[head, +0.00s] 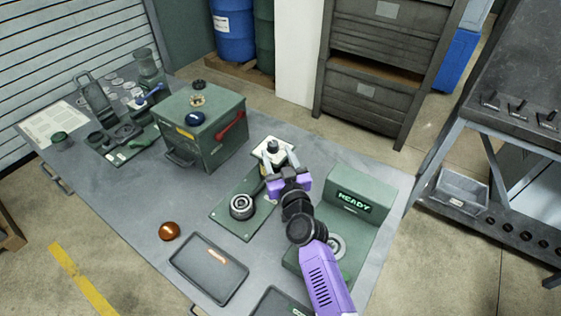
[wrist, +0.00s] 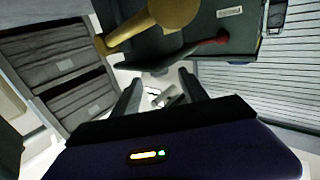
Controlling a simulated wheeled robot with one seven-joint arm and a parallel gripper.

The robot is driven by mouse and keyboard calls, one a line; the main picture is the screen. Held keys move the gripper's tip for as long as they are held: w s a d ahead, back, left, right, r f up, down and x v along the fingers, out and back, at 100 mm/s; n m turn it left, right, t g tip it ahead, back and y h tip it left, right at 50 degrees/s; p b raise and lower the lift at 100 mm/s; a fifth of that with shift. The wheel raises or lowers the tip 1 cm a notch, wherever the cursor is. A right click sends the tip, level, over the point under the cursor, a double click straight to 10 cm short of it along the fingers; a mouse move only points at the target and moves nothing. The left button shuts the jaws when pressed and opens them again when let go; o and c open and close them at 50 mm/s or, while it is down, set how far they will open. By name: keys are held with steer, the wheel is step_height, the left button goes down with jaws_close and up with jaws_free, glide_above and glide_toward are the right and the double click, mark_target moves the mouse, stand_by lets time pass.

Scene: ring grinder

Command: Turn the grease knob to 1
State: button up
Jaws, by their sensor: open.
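My gripper (head: 272,158) is open above the white square plate (head: 287,150) at the back end of a green base plate. A small dark, round part (head: 272,146) stands between or just behind its fingers. In the wrist view, my spread fingers (wrist: 160,90) have small pale and grey parts between them, too unclear to name. No readable grease label or number shows, so I cannot tell which part is the grease knob. The green box (head: 205,125) left of my gripper carries a black knob (head: 199,85), a cream-coloured part (head: 198,101) and a blue knob (head: 195,118) on top.
A red lever (head: 232,126) sticks out from the green box's side. A metal ring (head: 242,206) sits on the base plate's front. A green unit reading READY (head: 354,197) stands right. An orange-brown round piece (head: 169,231) and black tray (head: 208,268) lie in front.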

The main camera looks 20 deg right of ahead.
steer(key=shift+s+a, duration=0.2)
steer(key=shift+s, duration=1.05)
steer(key=shift+s+d, duration=0.15)
